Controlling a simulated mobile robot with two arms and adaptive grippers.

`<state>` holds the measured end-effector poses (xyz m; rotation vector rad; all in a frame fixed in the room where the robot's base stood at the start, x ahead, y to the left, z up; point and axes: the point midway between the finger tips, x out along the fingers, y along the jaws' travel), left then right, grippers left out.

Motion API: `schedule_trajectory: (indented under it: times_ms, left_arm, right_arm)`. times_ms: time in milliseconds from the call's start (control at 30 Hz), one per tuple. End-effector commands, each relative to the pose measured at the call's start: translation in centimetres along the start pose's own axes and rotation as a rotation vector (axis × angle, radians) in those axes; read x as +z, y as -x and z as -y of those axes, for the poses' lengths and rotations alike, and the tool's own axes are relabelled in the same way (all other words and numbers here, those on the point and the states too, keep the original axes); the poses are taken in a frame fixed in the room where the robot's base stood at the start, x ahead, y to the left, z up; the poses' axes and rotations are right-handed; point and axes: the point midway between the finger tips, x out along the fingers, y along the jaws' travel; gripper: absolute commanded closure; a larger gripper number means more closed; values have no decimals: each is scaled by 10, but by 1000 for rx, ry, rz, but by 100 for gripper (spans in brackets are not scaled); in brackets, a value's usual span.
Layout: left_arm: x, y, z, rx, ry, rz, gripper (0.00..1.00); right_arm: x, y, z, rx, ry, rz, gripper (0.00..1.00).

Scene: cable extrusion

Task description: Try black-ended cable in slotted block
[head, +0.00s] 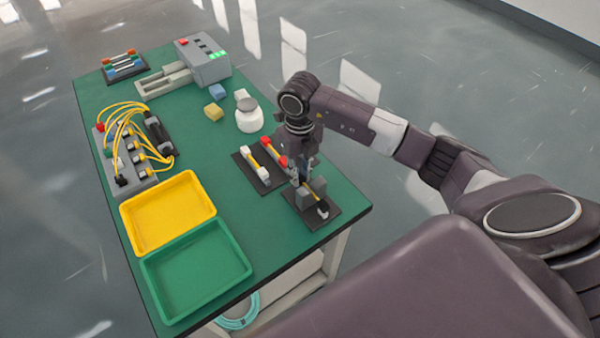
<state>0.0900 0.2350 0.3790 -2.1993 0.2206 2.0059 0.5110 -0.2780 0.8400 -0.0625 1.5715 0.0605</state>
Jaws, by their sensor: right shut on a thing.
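The grey slotted block (318,186) stands on a black base plate (326,219) at the near right corner of the table. My right gripper (302,181) points down at the block and is shut on a cable, of which a short yellow stretch shows at the block. I take this for the black-ended cable; its ends are mostly hidden by the gripper and block. I cannot tell whether it is seated in the slot. My left gripper is not in view.
A dark mat (244,161) beside the gripper holds a white-ended cable (256,162) and a red-ended cable (268,146). A white jar (249,117) stands behind. Yellow (130,222) and green (151,284) trays lie at left. A grey machine (207,66) stands at the back.

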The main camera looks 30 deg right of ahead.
Motion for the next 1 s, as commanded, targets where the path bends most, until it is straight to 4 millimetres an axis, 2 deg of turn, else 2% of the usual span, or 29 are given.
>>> schedule_trajectory:
  times_ms: [867, 900, 1000]
  left_arm:
    - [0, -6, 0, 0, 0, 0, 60]
    - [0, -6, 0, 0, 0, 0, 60]
    - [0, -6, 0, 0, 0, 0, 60]
  right_arm:
    - [0, -7, 0, 0, 0, 0, 100]
    - [0, -7, 0, 0, 0, 0, 83]
    - [0, -7, 0, 0, 0, 0, 72]
